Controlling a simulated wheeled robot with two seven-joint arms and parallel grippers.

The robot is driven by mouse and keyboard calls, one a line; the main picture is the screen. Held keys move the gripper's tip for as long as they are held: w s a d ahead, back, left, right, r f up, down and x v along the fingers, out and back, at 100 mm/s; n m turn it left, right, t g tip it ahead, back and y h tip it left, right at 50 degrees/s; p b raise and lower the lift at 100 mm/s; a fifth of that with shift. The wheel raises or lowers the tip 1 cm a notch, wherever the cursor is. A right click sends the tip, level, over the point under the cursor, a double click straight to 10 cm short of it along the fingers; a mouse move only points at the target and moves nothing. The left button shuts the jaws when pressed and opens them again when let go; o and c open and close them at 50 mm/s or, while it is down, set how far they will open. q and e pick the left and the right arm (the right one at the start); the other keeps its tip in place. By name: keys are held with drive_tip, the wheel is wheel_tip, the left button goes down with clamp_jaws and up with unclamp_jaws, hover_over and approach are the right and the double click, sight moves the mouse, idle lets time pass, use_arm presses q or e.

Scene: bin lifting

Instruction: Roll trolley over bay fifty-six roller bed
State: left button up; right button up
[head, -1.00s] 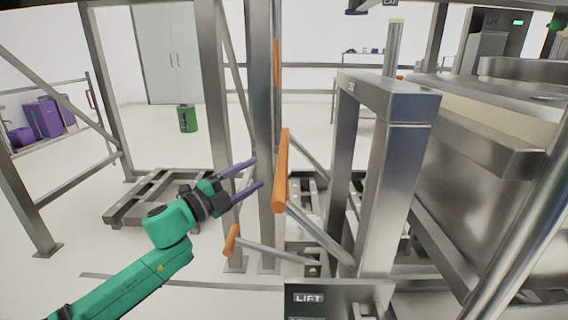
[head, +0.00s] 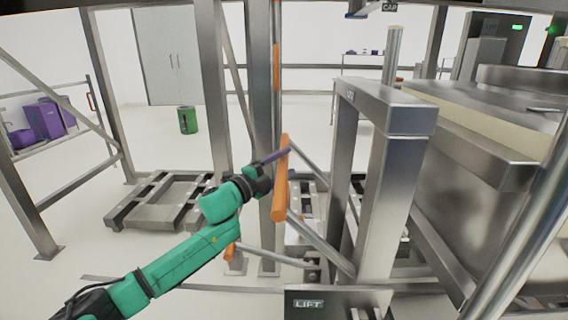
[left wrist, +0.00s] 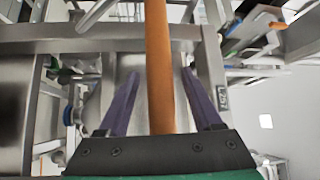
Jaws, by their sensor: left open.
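My left gripper (head: 276,158) is open beside an upright orange grip (head: 281,185) on a slanted steel bar. In the left wrist view, the orange bar (left wrist: 158,60) runs between the two purple fingers (left wrist: 160,90), with a gap on each side. The fingers do not press on it. The grip's bar joins a steel frame (head: 385,110) next to a large steel bin (head: 470,170). I cannot tell which part is the trolley, and no sign reading fifty-six is legible. Roller-like parts (head: 307,200) show partly behind the grip. My right gripper is not in view.
A low steel floor frame (head: 150,215) lies at the left. Steel posts (head: 262,90) stand close behind my left arm. A LIFT panel (head: 330,298) is at the front. A green drum (head: 187,120) stands further back on open white floor.

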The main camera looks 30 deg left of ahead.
use_arm(q)
clamp_jaws()
idle(1.4)
